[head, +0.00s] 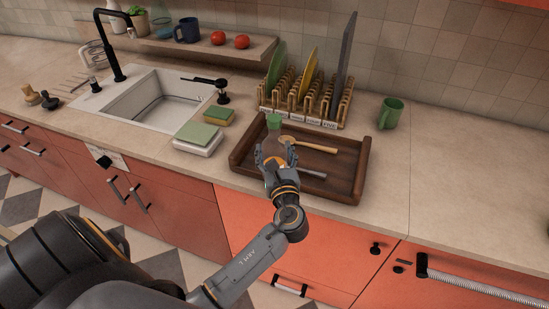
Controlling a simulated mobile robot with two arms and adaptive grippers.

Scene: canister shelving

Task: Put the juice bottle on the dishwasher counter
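My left gripper (275,150) is over the left part of a dark wooden tray (351,172) on the counter. Its two fingers are spread apart, and I make out nothing clearly held between them. A small green object (274,121) shows just beyond the fingertips, at the tray's back left. It could be a cap or a small cup, and what lies below it is hard to make out. I cannot clearly identify a juice bottle. The beige counter (370,222) runs above the orange-red cabinet fronts. My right gripper is not in view.
A wooden spoon (318,147) and a metal utensil (311,173) lie in the tray. A dish rack (347,113) with plates stands behind it. A green mug (390,114) is at the right. The sink (150,105) is at the left. The counter right of the mug is clear.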

